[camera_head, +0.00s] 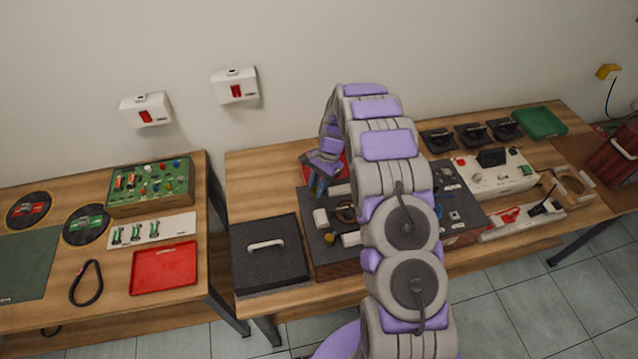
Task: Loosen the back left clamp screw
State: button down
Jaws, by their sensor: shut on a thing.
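My gripper (318,183) is over the back left part of a dark board (320,257) on the right-hand table, with its fingers pointing down. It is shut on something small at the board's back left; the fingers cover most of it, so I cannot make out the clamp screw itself. My arm hides the middle of the board.
A black box with a white handle (266,245) stands left of the board. A white control panel (497,173) and a green tray (540,122) are at right. A gap separates the tables.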

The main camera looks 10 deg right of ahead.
jog(key=n, duration=0.2)
jog(key=n+g+h, duration=0.1)
jog(key=shift+w+a+n, duration=0.15)
jog(key=shift+a+n, duration=0.1)
jog(key=shift+n, duration=0.15)
jog(key=n+h+p, duration=0.1)
jog(key=n, duration=0.2)
jog(key=shift+n+g, duration=0.3)
jog(key=shift+g, duration=0.1)
jog(key=n+h, duration=0.1)
jog(key=n, duration=0.2)
jog(key=shift+a+n+h, duration=0.15)
jog(key=shift+n+h, duration=0.15)
jog(key=shift+h, duration=0.1)
jog(key=shift+n+h+p, duration=0.55)
jog(key=shift+n+h, duration=0.15)
jog(key=shift+n, duration=1.2)
jog(key=shift+a, duration=0.1)
jog(key=c, duration=0.9)
grip_release()
